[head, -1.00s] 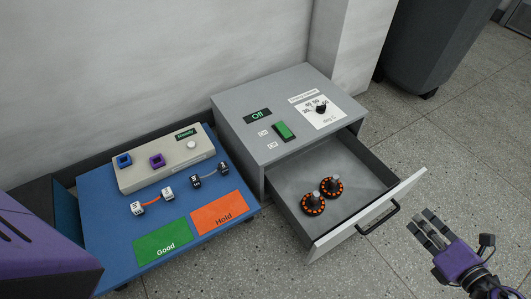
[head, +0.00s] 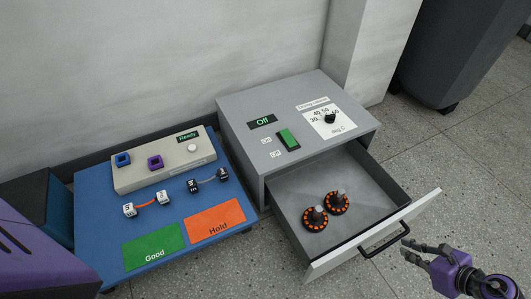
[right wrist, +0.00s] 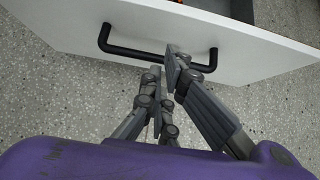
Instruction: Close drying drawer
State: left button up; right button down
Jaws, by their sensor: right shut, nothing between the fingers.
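The drying drawer (head: 290,195) is pulled out of the grey cabinet (head: 235,130). Its white front panel (head: 330,258) carries a black handle (head: 384,243). Two orange-and-black hub motors (head: 315,218) (head: 338,202) stand inside the drawer. My right gripper (head: 405,250) is shut and empty, just outside the front panel near the right end of the handle. In the right wrist view its fingers (right wrist: 160,75) are close to the handle (right wrist: 125,50), with one fingertip overlapping it in the picture; whether they touch I cannot tell. My left gripper is not in view.
A blue table (head: 100,210) with a tester (head: 130,178) and green and orange pads stands left. A dark bin (head: 450,60) stands behind. Floor right of the drawer is clear.

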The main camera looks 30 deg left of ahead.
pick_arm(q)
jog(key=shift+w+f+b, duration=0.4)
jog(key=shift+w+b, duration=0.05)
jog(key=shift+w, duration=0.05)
pick_arm(e)
jog(key=w+a, duration=0.1)
jog(key=a, duration=0.1)
jog(key=w+a, duration=0.1)
jog(key=shift+w+a+f, duration=0.25)
jog(key=shift+w+a, duration=0.05)
jog(key=shift+a, duration=0.05)
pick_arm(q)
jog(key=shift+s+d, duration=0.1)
